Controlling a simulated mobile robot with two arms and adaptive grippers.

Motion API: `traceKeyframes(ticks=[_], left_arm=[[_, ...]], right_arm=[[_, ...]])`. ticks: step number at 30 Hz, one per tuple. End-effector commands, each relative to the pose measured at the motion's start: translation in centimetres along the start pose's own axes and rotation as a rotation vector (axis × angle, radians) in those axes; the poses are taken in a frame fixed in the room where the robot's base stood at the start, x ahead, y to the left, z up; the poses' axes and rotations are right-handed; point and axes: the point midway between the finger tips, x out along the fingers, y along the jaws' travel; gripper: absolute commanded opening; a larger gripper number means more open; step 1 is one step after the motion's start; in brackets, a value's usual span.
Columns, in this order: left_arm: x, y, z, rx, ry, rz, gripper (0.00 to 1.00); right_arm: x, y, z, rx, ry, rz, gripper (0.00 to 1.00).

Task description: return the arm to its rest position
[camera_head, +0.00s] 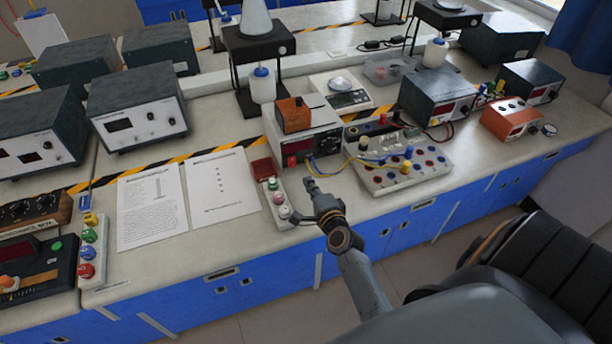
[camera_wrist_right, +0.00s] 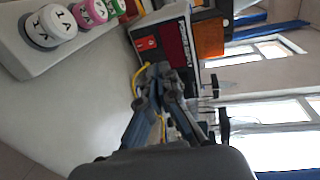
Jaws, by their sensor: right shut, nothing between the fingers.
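My right gripper (camera_head: 311,187) is over the bench near its front edge, shut with nothing in it. In the right wrist view the right gripper (camera_wrist_right: 158,75) shows its fingers together, pointing toward a power supply (camera_wrist_right: 176,45) with a red display. In the head view that power supply (camera_head: 328,150) stands just beyond the fingertips. A strip of round coloured knobs (camera_head: 281,205) lies just left of the gripper, and these knobs also show at the upper left of the wrist view (camera_wrist_right: 62,20). My left gripper does not show.
A terminal board (camera_head: 400,165) with coloured sockets and wires sits right of the gripper. Paper sheets (camera_head: 224,184) lie to the left. Grey boxed instruments (camera_head: 137,105) and black stands (camera_head: 258,50) line the back.

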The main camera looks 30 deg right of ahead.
Motion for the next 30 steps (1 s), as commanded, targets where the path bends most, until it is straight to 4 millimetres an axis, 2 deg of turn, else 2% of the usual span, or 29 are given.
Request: traceKeyframes(ticks=[6, 18, 20, 22, 26, 27, 30], left_arm=[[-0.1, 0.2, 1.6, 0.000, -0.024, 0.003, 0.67], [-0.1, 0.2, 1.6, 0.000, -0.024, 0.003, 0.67], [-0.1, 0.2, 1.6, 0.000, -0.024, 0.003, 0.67], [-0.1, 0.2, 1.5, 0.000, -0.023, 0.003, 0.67], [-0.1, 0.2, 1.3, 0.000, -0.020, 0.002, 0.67], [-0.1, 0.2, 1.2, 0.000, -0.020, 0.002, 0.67], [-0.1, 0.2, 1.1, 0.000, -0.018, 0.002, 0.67]], right_arm=[[-0.3, -0.1, 0.0, 0.001, 0.000, -0.001, 0.00], [-0.2, -0.1, 0.1, -0.003, -0.002, 0.000, 0.00], [-0.4, -0.1, 0.4, -0.026, -0.020, 0.006, 0.00], [-1.0, -0.3, 1.6, -0.103, -0.076, 0.022, 0.00], [-4.0, -0.1, 6.2, -0.408, -0.291, 0.096, 0.00], [-5.7, 0.3, 7.8, -0.535, -0.375, 0.130, 0.00], [-10.5, 1.9, 10.4, -0.855, -0.573, 0.222, 0.00]])
